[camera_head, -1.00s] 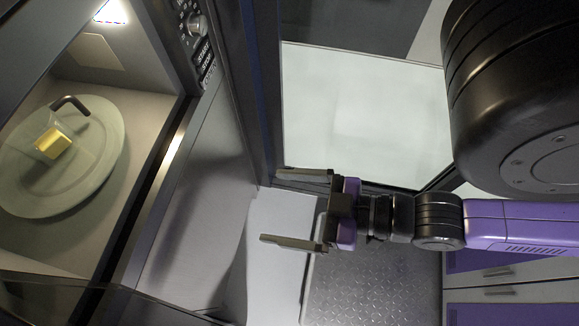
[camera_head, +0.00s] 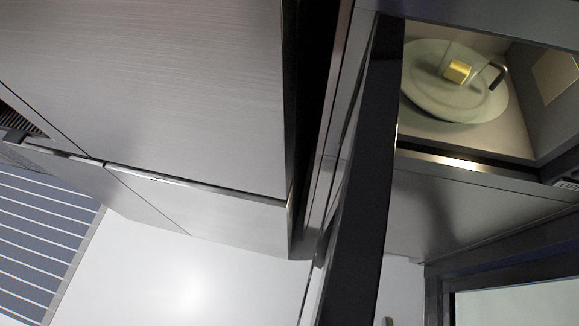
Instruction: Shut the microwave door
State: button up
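The microwave (camera_head: 470,165) is at the upper right, with its lit inside showing. Its door (camera_head: 362,190) stands open as a dark panel seen nearly edge-on, left of the opening. Inside, a pale round plate (camera_head: 425,90) holds a clear cup with a dark handle (camera_head: 497,76) and a yellow block (camera_head: 457,71). Only a small grey tip, apparently of my gripper (camera_head: 388,321), shows at the bottom edge, just right of the door's lower part. The rest of the gripper is out of frame, and its contact with the door cannot be told.
Large grey cabinet fronts (camera_head: 150,85) fill the upper left, beside the door's hinge side. A blue striped surface (camera_head: 40,230) is at the lower left. A pale plain area (camera_head: 180,280) lies below the cabinets. A dark frame (camera_head: 500,250) borders a pale panel at the lower right.

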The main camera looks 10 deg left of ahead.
aim_at(341, 288)
jog(key=k+j+u, duration=0.2)
jog(key=k, duration=0.25)
jog(key=i+j+u, duration=0.2)
jog(key=k+j+u, duration=0.15)
jog(key=j, duration=0.15)
jog(key=k+j+u, duration=0.15)
jog(key=j, duration=0.2)
jog(key=k+j+u, duration=0.1)
jog(key=j, duration=0.25)
jog(key=k+j+u, duration=0.15)
jog(key=j, duration=0.25)
